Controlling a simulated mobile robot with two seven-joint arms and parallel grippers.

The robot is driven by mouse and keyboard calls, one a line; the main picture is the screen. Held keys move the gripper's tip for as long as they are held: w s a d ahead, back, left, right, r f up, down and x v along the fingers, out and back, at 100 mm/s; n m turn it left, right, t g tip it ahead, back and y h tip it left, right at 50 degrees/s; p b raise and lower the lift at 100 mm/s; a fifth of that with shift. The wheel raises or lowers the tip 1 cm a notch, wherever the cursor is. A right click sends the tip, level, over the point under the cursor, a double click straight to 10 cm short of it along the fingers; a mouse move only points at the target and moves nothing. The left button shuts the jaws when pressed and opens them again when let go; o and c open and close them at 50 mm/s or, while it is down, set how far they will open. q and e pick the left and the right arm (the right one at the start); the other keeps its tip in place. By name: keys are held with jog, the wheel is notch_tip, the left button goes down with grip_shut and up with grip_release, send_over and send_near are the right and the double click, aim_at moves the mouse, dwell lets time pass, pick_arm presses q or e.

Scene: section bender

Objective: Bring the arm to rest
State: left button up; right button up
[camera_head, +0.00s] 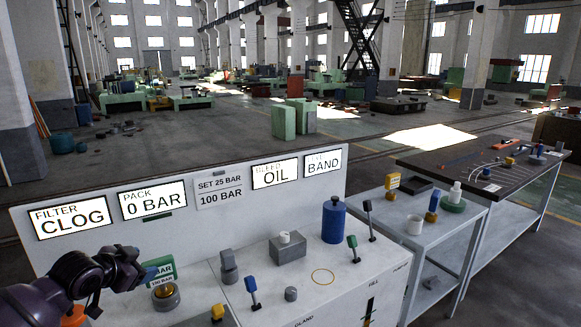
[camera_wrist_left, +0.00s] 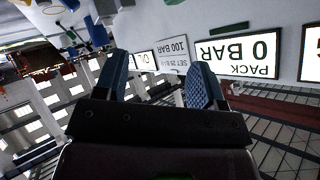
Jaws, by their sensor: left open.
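My left gripper (camera_head: 150,270) hangs over the left end of the white console (camera_head: 215,285) in the head view, seen nearly side-on. In the left wrist view its two blue fingers (camera_wrist_left: 158,82) stand apart with nothing between them. Just beyond it is a small green-edged sign (camera_head: 163,281) above a round brass-and-grey knob (camera_head: 166,297); the gripper partly covers the sign. I cannot tell from these views whether they touch. My right gripper is not in view.
The console's back panel (camera_head: 221,219) carries signs, including CLOG (camera_head: 72,219) and 0 BAR (camera_head: 153,200). Levers and a blue cylinder (camera_head: 334,222) stand on the console. A side cart (camera_head: 396,212) and dark-topped bench (camera_head: 468,166) are right.

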pick_arm(q)
jog(key=s+d+f+n+y, duration=0.1)
jog(key=s+d+f+n, duration=0.1)
jog(key=s+f, duration=0.6)
jog(key=s+d+f+n+y, duration=0.1)
jog(key=s+d+f+n, duration=0.2)
jog(key=s+f, duration=0.5)
jog(key=s+d+f+n+y, duration=0.1)
jog(key=s+f, duration=0.7)
jog(key=s, duration=0.9)
jog(key=shift+s+d+f+n, duration=0.15)
jog(key=shift+s+d+n, duration=0.25)
jog(key=shift+d+n, duration=0.5)
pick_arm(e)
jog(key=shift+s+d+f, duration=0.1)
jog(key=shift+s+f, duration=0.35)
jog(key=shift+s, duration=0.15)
pick_arm(q)
jog(key=shift+d, duration=0.15)
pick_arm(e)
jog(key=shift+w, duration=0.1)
